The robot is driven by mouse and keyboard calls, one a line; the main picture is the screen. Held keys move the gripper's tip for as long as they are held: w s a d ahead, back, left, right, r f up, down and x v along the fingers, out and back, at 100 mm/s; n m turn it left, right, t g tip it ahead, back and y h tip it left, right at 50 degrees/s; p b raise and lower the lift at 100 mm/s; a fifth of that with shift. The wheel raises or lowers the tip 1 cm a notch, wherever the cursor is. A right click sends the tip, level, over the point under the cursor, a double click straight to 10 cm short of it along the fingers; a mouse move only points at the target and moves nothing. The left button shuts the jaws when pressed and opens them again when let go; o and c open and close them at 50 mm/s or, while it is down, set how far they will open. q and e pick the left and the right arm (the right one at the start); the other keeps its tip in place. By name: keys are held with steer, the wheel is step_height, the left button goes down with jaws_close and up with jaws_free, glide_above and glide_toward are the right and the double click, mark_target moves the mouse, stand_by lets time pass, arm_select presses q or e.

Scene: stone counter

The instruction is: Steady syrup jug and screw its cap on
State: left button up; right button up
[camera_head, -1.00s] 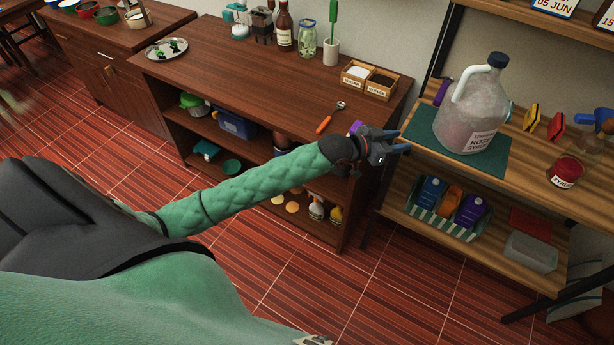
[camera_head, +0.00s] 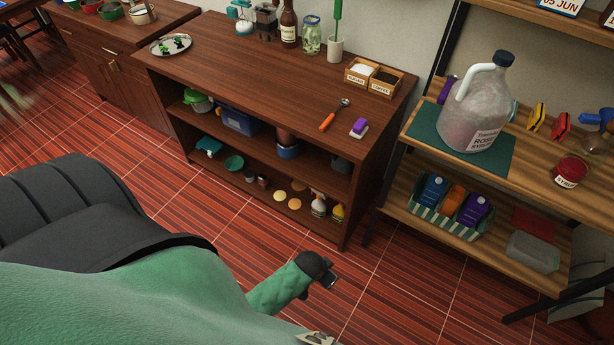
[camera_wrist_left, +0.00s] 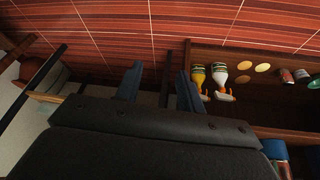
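The syrup jug (camera_head: 472,118), translucent with a pale handle and a rose label, stands upright on a green mat (camera_head: 425,136) on the shelf at the right. A dark cap (camera_head: 503,59) sits on top of its neck; I cannot tell how tight it is. My left gripper (camera_head: 330,275) is low in front of the brown counter, well away from the jug. In the left wrist view its two fingers (camera_wrist_left: 158,85) are apart with nothing between them. My right gripper is not in view.
A small red jar (camera_head: 569,172) stands to the right of the jug, near coloured clips (camera_head: 560,127). A striped basket (camera_head: 447,217) is on the lower shelf. The brown counter (camera_head: 250,75) holds a spoon, a purple-topped item (camera_head: 359,127) and condiment boxes. Open floor lies in front.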

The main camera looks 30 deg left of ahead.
arm_select(q)
steer(key=s+f+g+y, duration=0.1)
steer(key=s+f, duration=0.4)
steer(key=s, duration=0.6)
steer(key=shift+a+n+g, duration=0.3)
steer(key=shift+g, duration=0.5)
steer(key=shift+f, duration=0.1)
stand_by(1.1)
